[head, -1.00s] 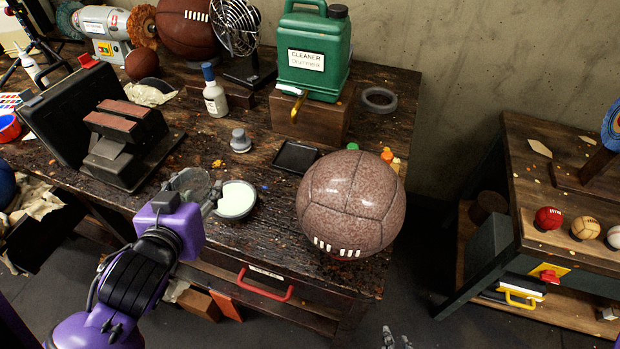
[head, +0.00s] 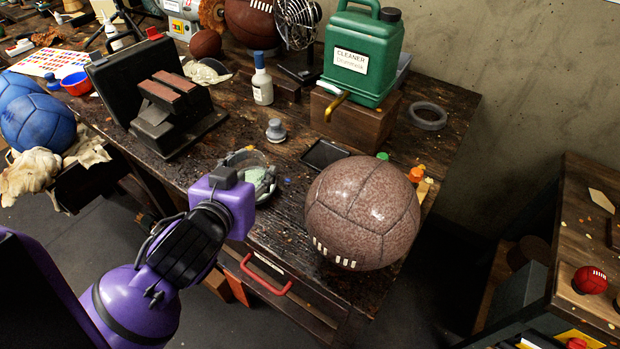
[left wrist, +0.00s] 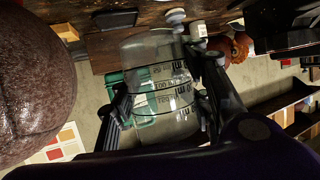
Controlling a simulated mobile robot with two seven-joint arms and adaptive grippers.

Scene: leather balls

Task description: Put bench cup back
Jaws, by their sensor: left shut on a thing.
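The bench cup (left wrist: 160,95) is a clear, see-through cup with dark measuring marks, filling the middle of the left wrist view. My left gripper (left wrist: 163,75) is shut on it, with a dark finger on each side. In the head view my left gripper (head: 255,178) is at the bench's front edge, left of the brown leather ball (head: 362,213). There the cup is hard to make out against a round dish with pale green contents (head: 258,176), which the gripper partly hides. I cannot tell whether the cup touches anything. My right gripper is out of view.
Behind are a grey knobbed weight (head: 275,131), a black tray (head: 325,154), a white bottle (head: 262,86) and a green cleaner jug (head: 358,60) on a wooden block. A black press-like stand (head: 170,120) is at left. A red drawer handle (head: 265,280) is below.

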